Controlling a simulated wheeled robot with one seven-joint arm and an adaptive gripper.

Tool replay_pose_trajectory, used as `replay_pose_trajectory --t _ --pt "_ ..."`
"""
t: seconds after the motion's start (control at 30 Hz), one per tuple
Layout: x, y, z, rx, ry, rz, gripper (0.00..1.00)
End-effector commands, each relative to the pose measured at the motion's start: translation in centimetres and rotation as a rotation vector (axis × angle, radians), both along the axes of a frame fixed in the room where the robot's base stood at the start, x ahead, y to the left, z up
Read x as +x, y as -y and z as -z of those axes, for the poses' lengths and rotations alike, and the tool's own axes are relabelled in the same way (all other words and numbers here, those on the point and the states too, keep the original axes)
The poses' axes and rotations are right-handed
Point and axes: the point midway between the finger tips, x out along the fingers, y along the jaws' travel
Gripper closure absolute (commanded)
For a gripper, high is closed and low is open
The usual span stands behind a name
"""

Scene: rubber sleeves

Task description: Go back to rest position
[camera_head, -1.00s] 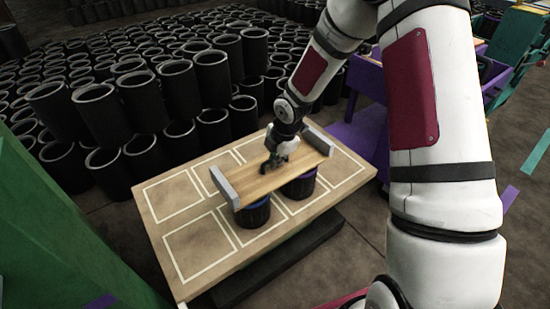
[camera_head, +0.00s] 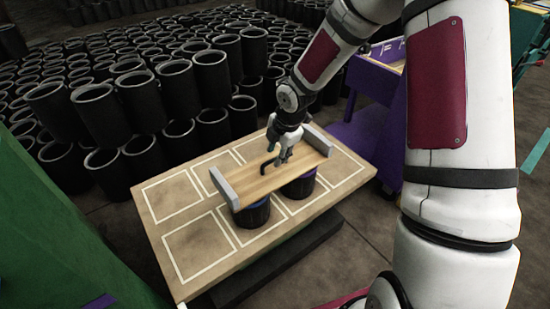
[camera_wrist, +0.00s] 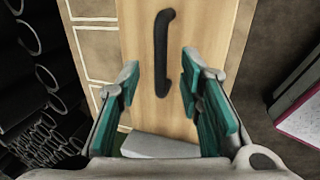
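My gripper (camera_head: 281,160) is over the right half of a wooden board in the head view. In the wrist view my gripper (camera_wrist: 162,75) is open, with teal pads apart and nothing between them touching. The board (camera_head: 245,187) has grey end blocks and a black handle (camera_head: 268,168). The handle (camera_wrist: 161,60) also shows in the wrist view, lying ahead of and between the open fingers, clear of both. The board rests on two dark sleeves, one with a blue rim (camera_head: 252,215) and one with a purple rim (camera_head: 300,187).
The table (camera_head: 185,285) has white outlined squares, several of them empty. Many black sleeves (camera_head: 180,95) are stacked behind and left. A green structure (camera_head: 55,240) stands at the left, and a purple one (camera_head: 375,85) behind at the right.

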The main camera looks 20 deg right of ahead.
Motion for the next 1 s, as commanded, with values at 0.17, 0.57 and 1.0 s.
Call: replay_pose_trajectory --t 0.17,0.57,1.0 --pt "-1.0 0.5 -3.7 0.0 0.004 0.005 0.66" --pt "-2.2 0.7 -7.5 0.0 0.0 0.001 0.66" --pt "-8.5 2.5 -13.0 -0.1 -0.075 0.347 0.66"
